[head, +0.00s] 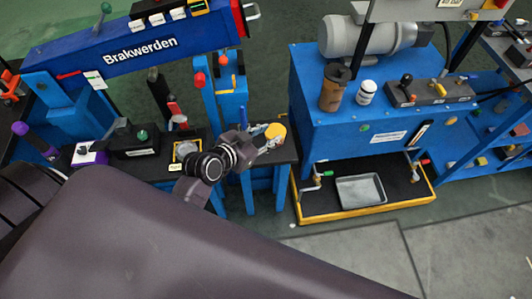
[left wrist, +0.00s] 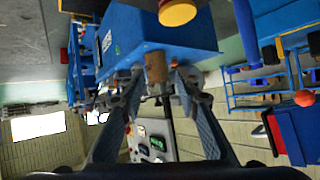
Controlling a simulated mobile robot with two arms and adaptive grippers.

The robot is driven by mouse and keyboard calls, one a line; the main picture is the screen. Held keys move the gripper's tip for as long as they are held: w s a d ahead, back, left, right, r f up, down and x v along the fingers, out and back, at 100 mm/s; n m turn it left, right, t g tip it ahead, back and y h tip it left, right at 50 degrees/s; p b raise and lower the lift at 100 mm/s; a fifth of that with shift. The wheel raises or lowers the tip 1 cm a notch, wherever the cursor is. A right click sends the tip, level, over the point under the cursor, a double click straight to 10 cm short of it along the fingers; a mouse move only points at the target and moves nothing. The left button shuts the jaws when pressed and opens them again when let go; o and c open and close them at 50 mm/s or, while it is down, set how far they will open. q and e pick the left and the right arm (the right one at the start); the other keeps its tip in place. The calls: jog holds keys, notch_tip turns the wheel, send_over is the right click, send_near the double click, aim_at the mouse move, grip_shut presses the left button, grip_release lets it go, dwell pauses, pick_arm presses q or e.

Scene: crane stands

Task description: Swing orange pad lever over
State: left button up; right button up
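I cannot tell for sure which part is the orange pad lever. Orange handles (head: 10,86) also show at the far left edge. My left gripper (head: 268,140) is over the dark ledge between the machines, beside a yellow round knob (head: 276,131), well left of that control box. In the left wrist view its fingers (left wrist: 158,82) are apart, with a brown cylinder (left wrist: 155,67) visible between them. My right gripper does not show.
A brown cup (head: 333,90) and white jar (head: 366,92) stand on the right machine. A grey tray (head: 361,190) lies in its yellow-edged base. The left machine has a blue Brakwerden beam (head: 130,48) and several small levers. Floor is clear at lower right.

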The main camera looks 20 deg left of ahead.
pick_arm(q)
jog(key=s+f, duration=0.1)
jog(key=s+d+f+g, duration=0.1)
jog(key=s, duration=0.1)
jog(key=s+f+g, duration=0.1)
jog(key=shift+s+d, duration=0.25)
jog(key=shift+s, duration=0.05)
jog(key=shift+c, duration=0.2)
